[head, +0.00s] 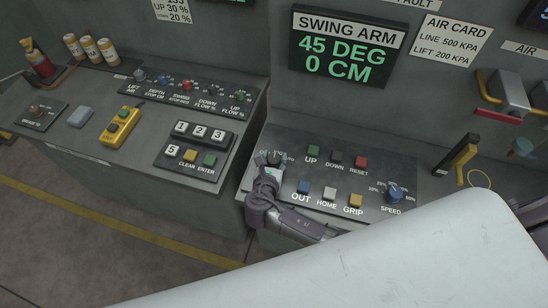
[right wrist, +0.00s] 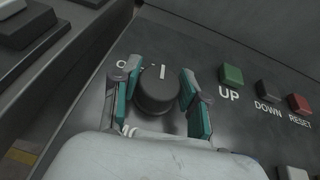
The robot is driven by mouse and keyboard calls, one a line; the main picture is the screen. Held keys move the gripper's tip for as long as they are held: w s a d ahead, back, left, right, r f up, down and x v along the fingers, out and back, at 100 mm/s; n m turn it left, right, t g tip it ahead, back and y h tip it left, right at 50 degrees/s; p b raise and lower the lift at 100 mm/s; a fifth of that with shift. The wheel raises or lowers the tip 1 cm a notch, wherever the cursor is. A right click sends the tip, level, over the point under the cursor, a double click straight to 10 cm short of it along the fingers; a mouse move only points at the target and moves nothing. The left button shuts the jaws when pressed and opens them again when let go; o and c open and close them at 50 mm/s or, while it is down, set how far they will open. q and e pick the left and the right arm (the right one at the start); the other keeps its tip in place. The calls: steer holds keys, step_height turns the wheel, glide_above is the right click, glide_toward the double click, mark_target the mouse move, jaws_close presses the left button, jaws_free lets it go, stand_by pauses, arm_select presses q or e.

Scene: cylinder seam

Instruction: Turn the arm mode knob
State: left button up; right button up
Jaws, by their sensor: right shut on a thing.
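The arm mode knob, a round black knob (right wrist: 157,92) with a white pointer line, sits at the left end of the dark swing arm panel (right wrist: 235,120). In the right wrist view its line points nearly straight up, and the lettering around it is mostly hidden. My right gripper (right wrist: 160,75) has its teal-padded fingers on both sides of the knob and is shut on it. In the head view the right gripper (head: 268,170) covers much of the knob (head: 274,157). My left gripper is in neither view.
Close right of the knob are a green UP button (head: 313,151) and a blue OUT button (head: 303,187). A blue speed knob (head: 394,194) is at the panel's right. A screen (head: 346,48) above reads 45 DEG, 0 CM. A keypad (head: 200,134) stands left across a gap.

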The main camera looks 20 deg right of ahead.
steer(key=shift+m+g+h, duration=0.4)
steer(key=shift+m+h, duration=0.2)
steer(key=o, duration=1.2)
steer(key=shift+c, duration=0.2)
steer(key=v, duration=1.2)
